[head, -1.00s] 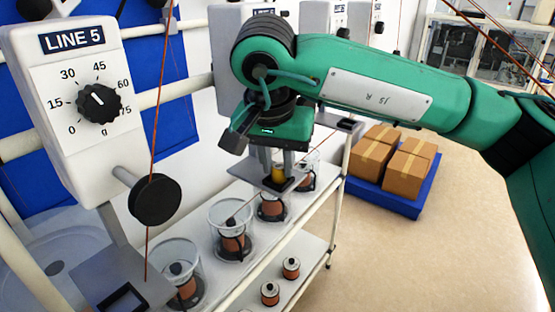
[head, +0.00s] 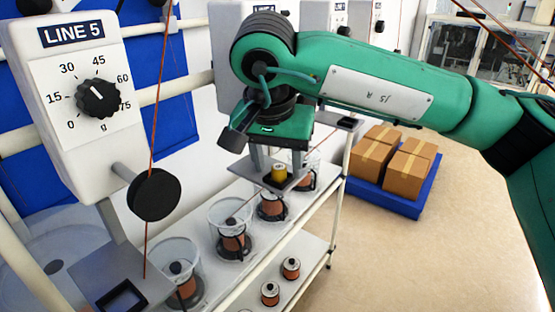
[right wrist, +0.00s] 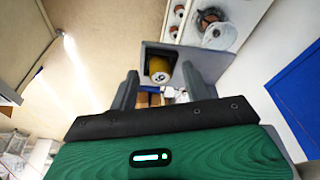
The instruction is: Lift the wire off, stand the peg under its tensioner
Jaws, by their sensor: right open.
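A short yellow peg (head: 279,174) stands on a small grey plate (head: 261,179) that juts out above the bowls. My right gripper (head: 272,162) is open at this plate, its fingers close to the peg. In the right wrist view the peg (right wrist: 158,68) appears just beyond the gap between the spread fingers. A thin copper wire (head: 155,110) runs down across the LINE 5 unit, passing the black tensioner disc (head: 155,194). The plate under this disc (head: 95,272) has an empty square frame. Whether wire touches the peg cannot be seen. My left gripper is out of view.
Several clear bowls with copper spools (head: 232,232) stand on the white shelf below. Loose spools (head: 270,293) sit on the lower shelf. The LINE 5 unit (head: 75,95) has a dial. Cartons on a blue pallet (head: 400,200) stand right, with open floor around.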

